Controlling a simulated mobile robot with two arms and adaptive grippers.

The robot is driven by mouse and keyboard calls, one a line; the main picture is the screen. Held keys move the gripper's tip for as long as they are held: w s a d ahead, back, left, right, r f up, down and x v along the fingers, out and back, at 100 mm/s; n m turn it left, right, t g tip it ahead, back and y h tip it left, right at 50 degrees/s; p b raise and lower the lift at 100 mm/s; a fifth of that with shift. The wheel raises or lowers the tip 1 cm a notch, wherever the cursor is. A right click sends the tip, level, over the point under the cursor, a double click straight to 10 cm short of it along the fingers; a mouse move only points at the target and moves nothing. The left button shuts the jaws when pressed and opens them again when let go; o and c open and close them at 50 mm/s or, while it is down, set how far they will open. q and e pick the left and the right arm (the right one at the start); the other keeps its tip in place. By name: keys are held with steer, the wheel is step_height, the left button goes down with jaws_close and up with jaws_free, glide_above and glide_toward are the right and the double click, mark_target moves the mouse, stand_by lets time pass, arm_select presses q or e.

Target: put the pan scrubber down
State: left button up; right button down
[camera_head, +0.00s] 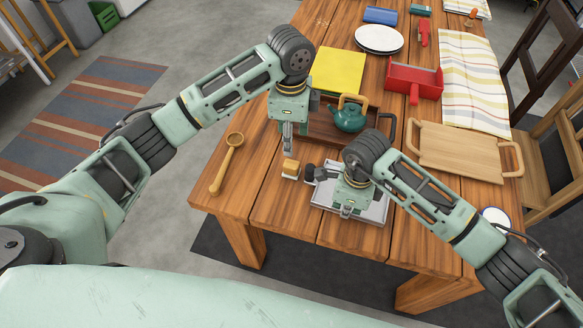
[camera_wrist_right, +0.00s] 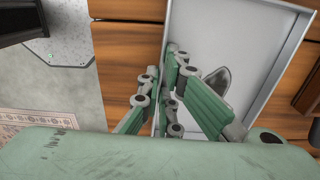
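A small block-shaped brush (camera_head: 290,169), with a tan top and a pale lower part, stands on the table left of the grey tray; it looks most like the pan scrubber. My left gripper (camera_head: 288,146) hangs just above and behind it, narrow, its fingers together, with nothing visible in it. My right gripper (camera_head: 346,211) is low over the grey tray (camera_head: 372,213).
A wooden spoon (camera_head: 228,160) lies at the left table edge. Behind the grippers are a teal teapot (camera_head: 348,118) on a brown tray and a yellow mat (camera_head: 338,71). A wooden board (camera_head: 462,150) and a red box (camera_head: 414,80) are to the right. Bare wood lies along the front left.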

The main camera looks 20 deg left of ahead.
mark_target(292, 163)
arm_select(q)
steer(key=shift+m, duration=0.8)
step_height(292, 163, down, 12)
steer(key=shift+d+f, duration=0.1)
jaws_close()
